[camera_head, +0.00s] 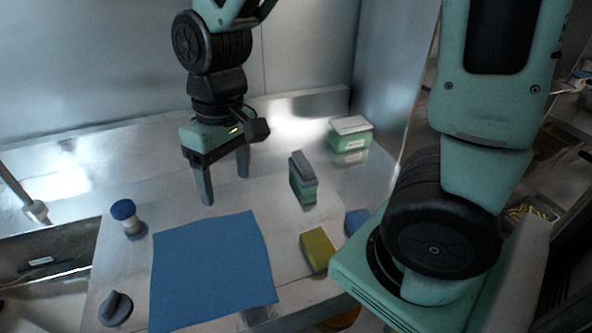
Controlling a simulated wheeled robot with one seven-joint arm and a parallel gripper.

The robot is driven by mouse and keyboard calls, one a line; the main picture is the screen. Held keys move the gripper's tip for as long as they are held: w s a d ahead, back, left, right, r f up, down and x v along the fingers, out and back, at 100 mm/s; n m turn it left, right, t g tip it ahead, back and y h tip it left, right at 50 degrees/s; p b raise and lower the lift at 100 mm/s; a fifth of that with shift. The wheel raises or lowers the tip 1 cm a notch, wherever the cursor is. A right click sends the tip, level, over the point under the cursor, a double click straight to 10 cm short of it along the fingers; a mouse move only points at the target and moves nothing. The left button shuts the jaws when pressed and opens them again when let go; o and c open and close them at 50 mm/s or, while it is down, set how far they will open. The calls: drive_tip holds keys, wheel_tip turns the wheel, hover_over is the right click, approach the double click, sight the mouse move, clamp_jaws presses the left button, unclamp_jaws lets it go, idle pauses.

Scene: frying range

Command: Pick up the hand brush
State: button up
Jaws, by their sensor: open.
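No thing shows bristles clearly, so I cannot tell for sure which is the hand brush. One candidate is a small blue object (356,221) at the right of the counter, partly hidden behind my arm. Another is a dark grey piece with a raised grip (115,308) at the front left. A green block with a grey top (303,180) stands upright right of my gripper. My gripper (224,190) is open and empty, fingers pointing down, above the counter behind the blue cloth, apart from all of these objects.
A blue cloth (210,270) lies flat at the front middle. A yellow sponge-like block (318,250) is right of it. A blue-capped container (127,217) stands left, near a sink (45,262). A green-and-white box (350,134) sits at the back right. Metal walls close the back.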

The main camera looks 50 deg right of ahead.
drive_tip(key=w+d+f+m, duration=0.1)
drive_tip(key=w+d+m, duration=0.45)
drive_tip(key=d, duration=0.75)
drive_tip(key=m+h, duration=0.1)
drive_tip(key=m, duration=0.1)
hover_over(303, 160)
drive_tip(key=f, duration=1.2)
drive_tip(key=shift+a, duration=0.25)
drive_tip(key=shift+d+f+p, duration=0.2)
drive_tip(key=shift+f+p, duration=0.6)
drive_tip(key=shift+f, duration=2)
